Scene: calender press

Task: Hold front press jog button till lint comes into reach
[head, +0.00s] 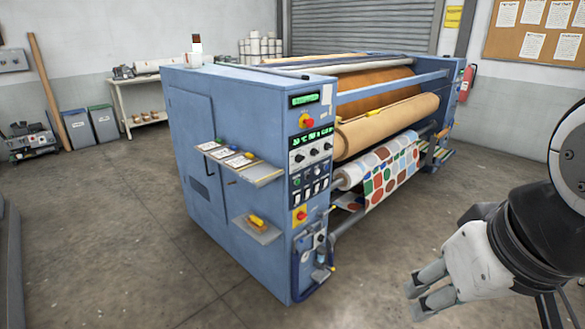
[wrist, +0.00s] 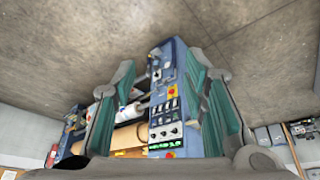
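The blue calender press (head: 215,110) stands in the middle of the head view. Its narrow front end carries a control panel (head: 310,160) with green displays, dark knobs, several small buttons (head: 309,189) and red-on-yellow stop buttons. I cannot tell which button is the front press jog. The panel also shows upside down in the wrist view (wrist: 166,110). A patterned printed cloth (head: 390,170) hangs from the rollers on the press's right side. I cannot make out any lint. My gripper (head: 418,294) is at lower right in the head view, apart from the press. Its fingers are spread and empty.
Two small shelves (head: 257,232) jut from the press's left side, the upper one holding cards. A hose and fittings (head: 320,262) sit low on the front end. Bare concrete floor (head: 375,265) lies between my gripper and the press. A fire extinguisher (head: 467,82) hangs behind.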

